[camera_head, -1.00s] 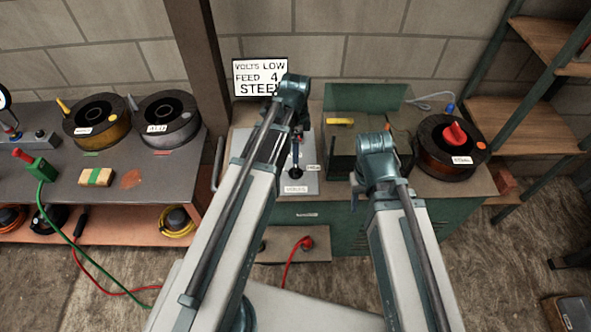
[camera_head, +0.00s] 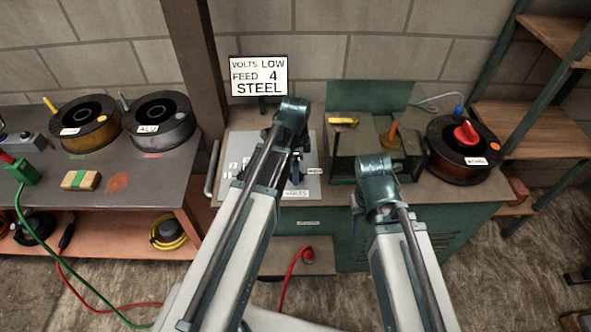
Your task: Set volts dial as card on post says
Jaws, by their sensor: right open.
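The card on the post (camera_head: 259,76) stands behind the bench and reads VOLTS LOW, FEED 4, STEEL. The grey control panel (camera_head: 240,150) lies on the bench below it. The VOLTS label (camera_head: 297,194) shows at the panel's front right. The volts dial just behind that label is mostly hidden by my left arm and gripper. My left gripper (camera_head: 296,174) hangs over that part of the panel; its fingers are too small and dark to read, and contact cannot be told. My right gripper (camera_head: 356,203) is open and mostly hidden by its own arm, at the bench's front edge.
A green machine box (camera_head: 347,160) with an open lid stands right of the panel. A STEEL spool (camera_head: 455,160) with a red knob stands farther right. The left bench (camera_head: 150,180) holds two more spools and a green-and-tan block. Shelves stand at right.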

